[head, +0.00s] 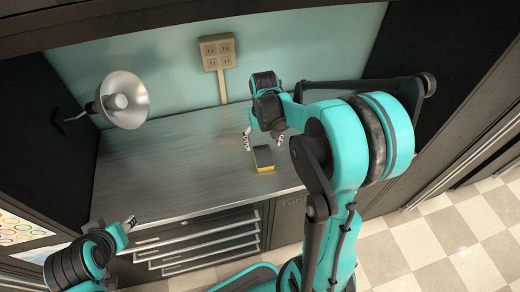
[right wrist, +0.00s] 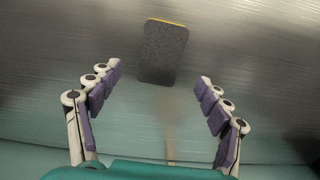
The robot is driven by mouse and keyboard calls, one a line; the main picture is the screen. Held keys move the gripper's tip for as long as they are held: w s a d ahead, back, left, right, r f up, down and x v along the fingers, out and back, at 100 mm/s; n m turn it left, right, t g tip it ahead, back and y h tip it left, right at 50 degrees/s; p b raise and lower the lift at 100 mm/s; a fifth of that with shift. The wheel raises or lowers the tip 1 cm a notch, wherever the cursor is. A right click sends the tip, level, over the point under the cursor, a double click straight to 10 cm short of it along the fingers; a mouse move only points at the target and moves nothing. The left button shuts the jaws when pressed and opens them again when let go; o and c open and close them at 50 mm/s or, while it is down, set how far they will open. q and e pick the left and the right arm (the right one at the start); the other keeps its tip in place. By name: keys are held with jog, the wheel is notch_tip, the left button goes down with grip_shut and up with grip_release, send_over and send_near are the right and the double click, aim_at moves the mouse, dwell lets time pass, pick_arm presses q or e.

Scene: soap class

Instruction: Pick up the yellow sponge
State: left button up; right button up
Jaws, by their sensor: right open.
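The yellow sponge (head: 264,168) has a dark grey scouring top and lies on the grey counter (head: 170,165). In the right wrist view the sponge (right wrist: 163,52) shows mostly its dark face, with a thin yellow edge along the top. My right gripper (head: 263,141) hangs above the counter just behind the sponge. In the right wrist view its fingers (right wrist: 160,84) are spread wide and empty, and the sponge lies beyond the gap between the fingertips. My left gripper (head: 130,222) is at the lower left, by the counter's front edge, seen too small to judge its jaws.
A silver lamp (head: 122,99) is at the back left. An outlet box (head: 217,52) is on the teal back wall. Drawers with long handles (head: 208,243) are below the counter's front edge. Dark panels stand at both sides. The counter left of the sponge is clear.

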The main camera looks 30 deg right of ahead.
aim_at(263, 155)
jog(key=f, duration=0.2)
jog(key=f+b, duration=0.1)
jog(key=f, duration=0.1)
jog(key=f+b, duration=0.1)
jog(key=f, duration=0.2)
jog(key=shift+s+a, duration=0.1)
jog(key=shift+s, duration=0.2)
jog(key=c, duration=1)
